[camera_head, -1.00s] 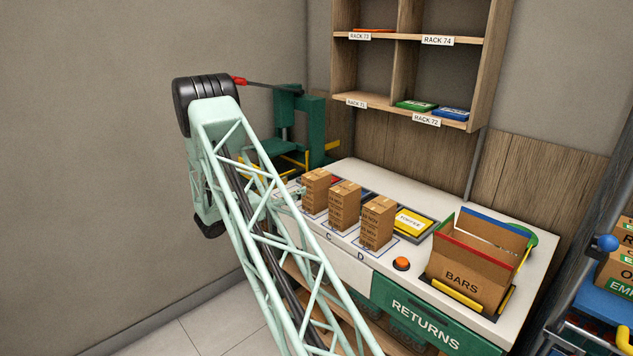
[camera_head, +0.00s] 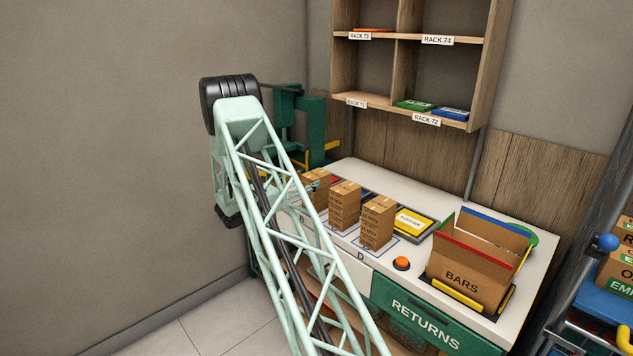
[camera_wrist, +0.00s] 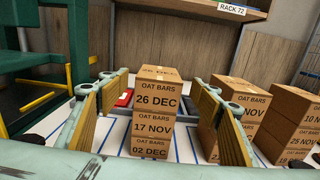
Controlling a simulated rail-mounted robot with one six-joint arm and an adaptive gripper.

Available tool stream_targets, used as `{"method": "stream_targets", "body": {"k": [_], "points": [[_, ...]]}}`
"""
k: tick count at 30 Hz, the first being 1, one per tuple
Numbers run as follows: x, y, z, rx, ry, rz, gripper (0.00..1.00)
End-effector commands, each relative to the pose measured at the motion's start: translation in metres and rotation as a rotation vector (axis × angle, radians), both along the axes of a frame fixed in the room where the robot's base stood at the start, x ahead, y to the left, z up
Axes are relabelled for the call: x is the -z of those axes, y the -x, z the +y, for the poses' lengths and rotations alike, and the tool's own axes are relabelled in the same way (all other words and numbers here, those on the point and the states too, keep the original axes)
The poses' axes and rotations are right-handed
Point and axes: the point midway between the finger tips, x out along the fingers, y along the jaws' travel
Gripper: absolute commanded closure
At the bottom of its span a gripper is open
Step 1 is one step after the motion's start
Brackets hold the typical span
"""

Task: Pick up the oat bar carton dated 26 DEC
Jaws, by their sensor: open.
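The oat bar carton dated 26 DEC (camera_wrist: 157,97) is a brown box on top of a stack in the wrist view. Under it are the cartons dated 17 NOV (camera_wrist: 152,129) and 02 DEC (camera_wrist: 149,148). My gripper (camera_wrist: 154,82) is open, with one yellow-padded finger on each side of this stack and gaps visible between. It holds nothing. In the head view this leftmost stack (camera_head: 317,184) is partly hidden by my arm.
A second carton stack (camera_head: 345,205) stands close to the right, and a third (camera_head: 378,222) beyond it. An orange button (camera_head: 401,264) and the BARS box (camera_head: 466,278) are farther right. A green stand (camera_wrist: 50,55) rises at left.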

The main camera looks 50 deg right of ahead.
Motion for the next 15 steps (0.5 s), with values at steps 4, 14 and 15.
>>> {"method": "stream_targets", "body": {"k": [4, 14, 15], "points": [[0.0003, 0.0016, -0.0096, -0.001, 0.000, 0.001, 0.42], [0.0003, 0.0020, -0.0119, -0.001, 0.000, 0.001, 0.42], [0.0003, 0.0020, -0.0119, -0.001, 0.000, 0.001, 0.42]]}}
